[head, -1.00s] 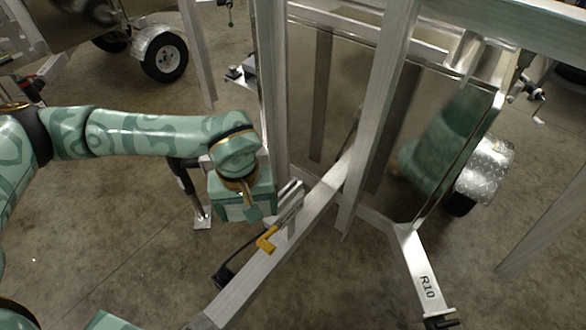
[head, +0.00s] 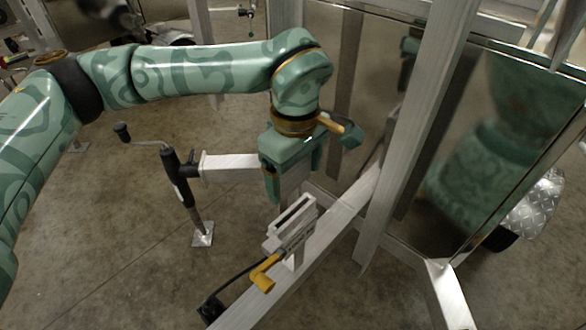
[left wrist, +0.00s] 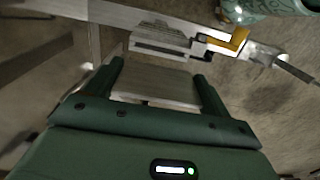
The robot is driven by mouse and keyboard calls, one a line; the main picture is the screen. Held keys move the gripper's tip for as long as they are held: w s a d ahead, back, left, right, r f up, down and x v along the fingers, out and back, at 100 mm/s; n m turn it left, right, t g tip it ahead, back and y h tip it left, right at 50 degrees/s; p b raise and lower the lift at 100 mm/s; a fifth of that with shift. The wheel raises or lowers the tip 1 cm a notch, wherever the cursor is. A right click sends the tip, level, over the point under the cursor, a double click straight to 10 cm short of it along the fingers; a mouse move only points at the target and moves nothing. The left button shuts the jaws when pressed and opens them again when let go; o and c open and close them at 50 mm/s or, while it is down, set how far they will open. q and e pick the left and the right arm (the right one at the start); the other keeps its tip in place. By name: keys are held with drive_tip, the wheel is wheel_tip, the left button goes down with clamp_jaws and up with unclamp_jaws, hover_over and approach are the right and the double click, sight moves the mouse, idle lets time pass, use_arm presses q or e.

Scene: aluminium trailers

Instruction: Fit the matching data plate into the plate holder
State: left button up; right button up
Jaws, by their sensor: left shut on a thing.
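My left gripper (head: 293,177) is shut on a flat grey data plate (head: 290,188). The plate also shows between the two fingers in the left wrist view (left wrist: 155,88). I cannot read any marking on it. The plate holder (head: 290,222), a pale metal bracket with a dark slot along its top, stands on the trailer's angled beam. It also shows in the left wrist view (left wrist: 160,42), beyond the plate. The plate is just behind and above the holder in the head view; whether they touch I cannot tell. My right gripper is out of view.
A yellow handle (head: 264,273) and black cable sit on the beam (head: 335,215) beside the holder. A jack (head: 182,185) with a crank stands to the left. An upright post (head: 420,130) and a shiny trailer panel (head: 480,150) close off the right.

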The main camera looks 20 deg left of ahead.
use_arm(q)
wheel_tip(320, 180, down, 5)
drive_tip(key=shift+f+b, duration=0.2)
drive_tip(key=shift+b, duration=0.7)
drive_tip(key=shift+f, duration=0.15)
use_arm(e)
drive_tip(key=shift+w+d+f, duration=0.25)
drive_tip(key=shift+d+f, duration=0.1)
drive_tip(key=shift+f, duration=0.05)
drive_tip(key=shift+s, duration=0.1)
use_arm(q)
drive_tip(key=shift+p, duration=0.3)
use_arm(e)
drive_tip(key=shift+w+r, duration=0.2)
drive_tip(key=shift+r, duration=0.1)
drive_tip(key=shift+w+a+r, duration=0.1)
